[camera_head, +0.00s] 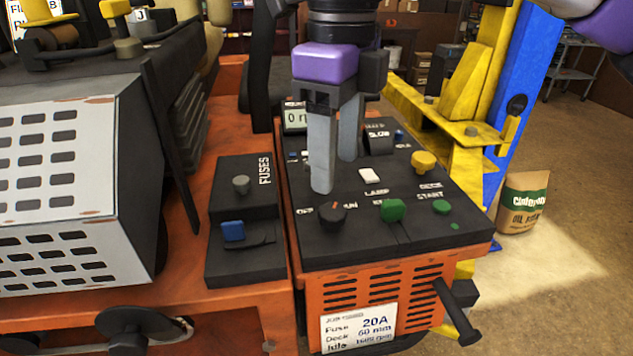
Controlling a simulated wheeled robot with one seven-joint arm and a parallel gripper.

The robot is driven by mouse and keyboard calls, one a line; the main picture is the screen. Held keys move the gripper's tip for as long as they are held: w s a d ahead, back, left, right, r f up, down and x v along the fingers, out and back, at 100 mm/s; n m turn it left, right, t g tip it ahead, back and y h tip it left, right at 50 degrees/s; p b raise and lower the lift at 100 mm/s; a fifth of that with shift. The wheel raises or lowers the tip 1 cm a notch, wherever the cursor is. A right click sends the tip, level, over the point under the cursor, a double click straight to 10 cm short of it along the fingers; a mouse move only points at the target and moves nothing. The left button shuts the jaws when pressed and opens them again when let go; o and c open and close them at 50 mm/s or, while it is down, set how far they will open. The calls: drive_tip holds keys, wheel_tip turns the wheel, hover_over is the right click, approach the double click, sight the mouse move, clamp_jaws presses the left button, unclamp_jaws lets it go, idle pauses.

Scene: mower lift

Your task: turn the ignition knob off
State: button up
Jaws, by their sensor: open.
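The ignition knob (331,213) is a round black knob at the front left of the dark control panel (440,239). It has a small orange mark on top, and the partly hidden lettering beside it seems to read off and run. My gripper (335,175) points down over the panel from above. Its two grey fingers are apart, with nothing seen between them. The nearer fingertip ends just behind and above the knob in the picture; I cannot tell the exact gap. The fingers hide part of the panel behind them.
Close to the knob are a green knob (393,210), another green control (441,207), a white lamp switch (372,176) and a yellow knob (424,162). A fuse box (245,210) stands to the left. A yellow lift frame (455,150) rises at the right.

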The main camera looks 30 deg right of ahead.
sight(333, 211)
drive_tip(key=shift+w+f, duration=0.15)
drive_tip(key=shift+f, duration=0.05)
wheel_tip(333, 211, down, 7)
drive_tip(key=shift+f, duration=0.2)
drive_tip(key=shift+c, duration=0.3)
clamp_jaws()
